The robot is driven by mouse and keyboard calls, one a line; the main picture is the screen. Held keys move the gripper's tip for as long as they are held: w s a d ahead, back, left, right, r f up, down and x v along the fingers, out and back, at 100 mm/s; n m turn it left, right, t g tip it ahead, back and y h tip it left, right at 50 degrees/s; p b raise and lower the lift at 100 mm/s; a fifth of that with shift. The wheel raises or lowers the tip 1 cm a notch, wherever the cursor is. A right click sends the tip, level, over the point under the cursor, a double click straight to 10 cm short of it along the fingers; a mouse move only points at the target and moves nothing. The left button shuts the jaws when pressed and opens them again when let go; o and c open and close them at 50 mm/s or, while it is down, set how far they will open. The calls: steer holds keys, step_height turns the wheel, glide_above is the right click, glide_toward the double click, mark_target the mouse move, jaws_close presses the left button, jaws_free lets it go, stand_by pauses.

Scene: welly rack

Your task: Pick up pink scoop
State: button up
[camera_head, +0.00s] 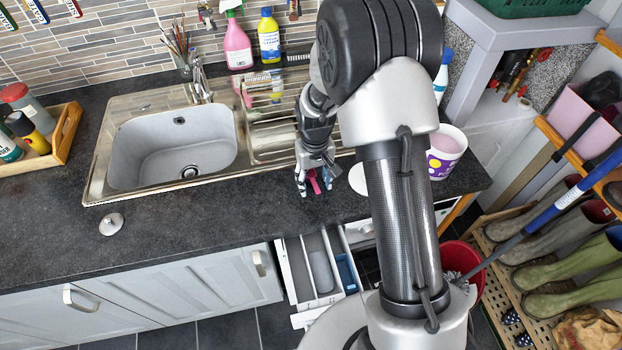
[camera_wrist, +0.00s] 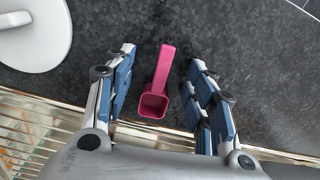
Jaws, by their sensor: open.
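The pink scoop (camera_wrist: 155,103) lies on the dark worktop, with its square cup towards the sink's drainer and its handle pointing away from it. In the wrist view it sits between the two open fingers of my gripper (camera_wrist: 160,95), with a gap on each side. In the head view my gripper (camera_head: 315,188) points down at the worktop in front of the drainer, and part of the pink scoop (camera_head: 313,183) shows between the fingers. I cannot tell the exact height of the fingertips above the worktop.
A white round lid (camera_wrist: 35,32) lies left of the scoop in the wrist view. The metal drainer (camera_wrist: 40,130) edge is close by. A white and purple tub (camera_head: 444,152) stands right of my arm. An open drawer (camera_head: 318,268) is below the worktop.

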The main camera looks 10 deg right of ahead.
steer(key=shift+r, duration=0.1)
steer(key=shift+c, duration=0.4)
steer(key=c, duration=0.8)
